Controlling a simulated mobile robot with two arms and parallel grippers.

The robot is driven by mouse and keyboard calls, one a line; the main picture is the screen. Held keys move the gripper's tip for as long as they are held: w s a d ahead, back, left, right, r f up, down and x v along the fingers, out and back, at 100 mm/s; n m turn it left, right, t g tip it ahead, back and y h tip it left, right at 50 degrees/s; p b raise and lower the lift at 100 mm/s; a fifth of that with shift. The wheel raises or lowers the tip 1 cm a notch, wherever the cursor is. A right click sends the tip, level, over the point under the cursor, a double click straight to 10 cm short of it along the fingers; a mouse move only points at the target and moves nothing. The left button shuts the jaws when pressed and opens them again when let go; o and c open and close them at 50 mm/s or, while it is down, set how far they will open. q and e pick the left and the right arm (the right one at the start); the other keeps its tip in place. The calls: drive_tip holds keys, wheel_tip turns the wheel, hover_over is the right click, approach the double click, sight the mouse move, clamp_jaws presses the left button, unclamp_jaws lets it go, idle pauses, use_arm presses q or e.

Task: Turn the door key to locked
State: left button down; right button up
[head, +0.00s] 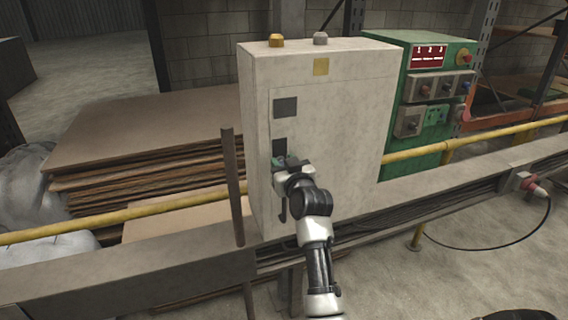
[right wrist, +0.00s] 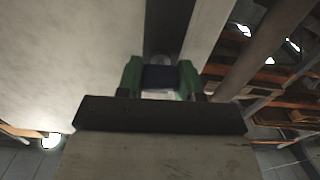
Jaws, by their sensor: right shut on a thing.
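A pale grey cabinet (head: 375,150) with a door (head: 340,120) stands behind the beam. My left gripper is not in view.
A brown post (head: 233,185) rises just left of the cabinet. A grey beam (head: 110,260) and a yellow pipe (head: 150,212) run across. A green control box (head: 430,100) stands to the right. Stacked boards (head: 140,130) lie behind at left.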

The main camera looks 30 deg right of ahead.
drive_tip(key=n+p, duration=0.2)
drive_tip(key=n, duration=0.1)
drive_tip(key=shift+r+n, duration=0.1)
drive_tip(key=shift+n, duration=0.3)
drive_tip(key=n+p, duration=0.3)
drive_tip(key=n, duration=0.2)
drive_tip(key=shift+a+p, duration=0.1)
drive_tip(key=shift+p, duration=0.2)
drive_tip(key=n+p, duration=0.1)
drive_tip(key=n, duration=0.3)
drive_tip(key=shift+a+f+n+p, duration=0.1)
drive_tip(key=shift+n+p, duration=0.2)
drive_tip(key=shift+n, duration=0.45)
drive_tip(key=shift+d+f+n+p, duration=0.15)
drive_tip(key=shift+n+p, duration=0.1)
drive_tip(key=shift+n, duration=0.45)
drive_tip(key=shift+a+f+n+p, duration=0.15)
drive_tip(key=shift+n+p, duration=0.15)
drive_tip(key=shift+n, duration=0.45)
drive_tip(key=o, duration=0.9)
drive_tip(key=shift+o, duration=0.2)
